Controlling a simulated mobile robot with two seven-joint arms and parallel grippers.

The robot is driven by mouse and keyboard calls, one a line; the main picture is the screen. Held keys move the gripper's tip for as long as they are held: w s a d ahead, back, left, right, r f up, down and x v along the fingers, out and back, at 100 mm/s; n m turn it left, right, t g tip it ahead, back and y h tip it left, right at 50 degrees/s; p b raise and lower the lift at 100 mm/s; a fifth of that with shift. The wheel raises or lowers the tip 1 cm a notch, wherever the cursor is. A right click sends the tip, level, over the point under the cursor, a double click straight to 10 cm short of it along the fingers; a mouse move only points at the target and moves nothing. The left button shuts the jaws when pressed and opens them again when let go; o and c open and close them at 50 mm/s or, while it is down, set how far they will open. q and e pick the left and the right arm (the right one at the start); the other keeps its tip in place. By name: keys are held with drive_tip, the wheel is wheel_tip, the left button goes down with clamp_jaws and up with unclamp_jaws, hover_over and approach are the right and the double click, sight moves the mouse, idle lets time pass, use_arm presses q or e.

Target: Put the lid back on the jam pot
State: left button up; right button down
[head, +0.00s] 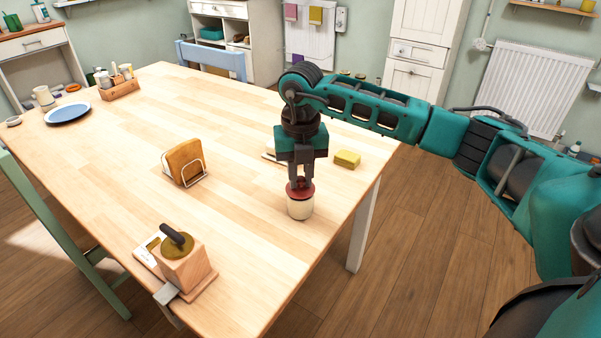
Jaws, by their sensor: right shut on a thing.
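The jam pot (300,208) is a small cream pot standing upright near the right edge of the wooden table. A dark red lid (299,190) is at its mouth. My right gripper (300,183) points straight down above the pot, with its fingers shut on the lid. The lid looks level and at or just over the rim; I cannot tell whether it is fully seated. My left gripper is not in the view.
A yellow sponge or block (347,159) lies right of the gripper. A toast rack (186,163) stands to the left. A wooden block device with a dark handle (182,262) is at the front edge. A blue plate (68,113) and a condiment caddy (119,86) are far left. The middle of the table (220,120) is clear.

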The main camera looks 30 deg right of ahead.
drive_tip(key=c, duration=1)
unclamp_jaws()
drive_tip(key=shift+o, duration=0.4)
drive_tip(key=shift+o, duration=0.5)
drive_tip(key=o, duration=0.4)
drive_tip(key=shift+r+p, duration=2.85)
drive_tip(key=shift+r, duration=0.65)
drive_tip(key=shift+c, duration=0.3)
